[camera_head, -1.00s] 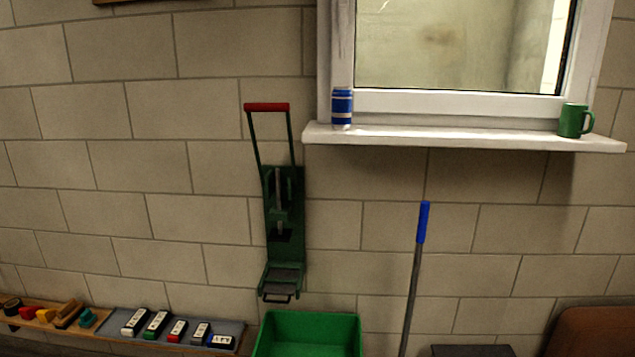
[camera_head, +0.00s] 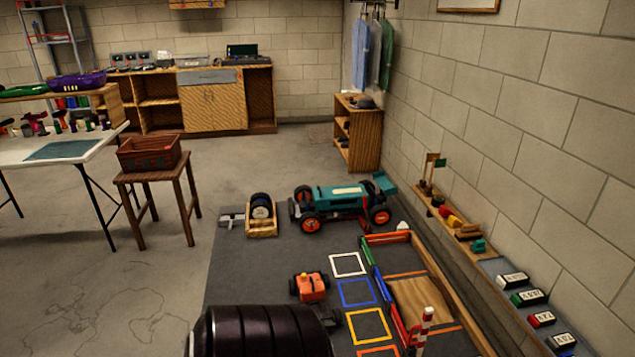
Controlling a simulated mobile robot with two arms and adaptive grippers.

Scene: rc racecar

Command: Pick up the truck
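A small orange vehicle with dark wheels (camera_head: 311,287), which looks like the truck, stands on the dark grey mat (camera_head: 238,270), left of the coloured square outlines. A larger teal racecar with orange-hubbed wheels (camera_head: 342,200) stands behind it on the mat.
A wooden-edged sand box (camera_head: 415,299) and a red-and-white post (camera_head: 424,328) stand right of the squares. A wooden crate with wheels (camera_head: 262,215) is at the mat's back left. A stool (camera_head: 158,185) and a white table (camera_head: 62,149) stand left. Bare floor lies between.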

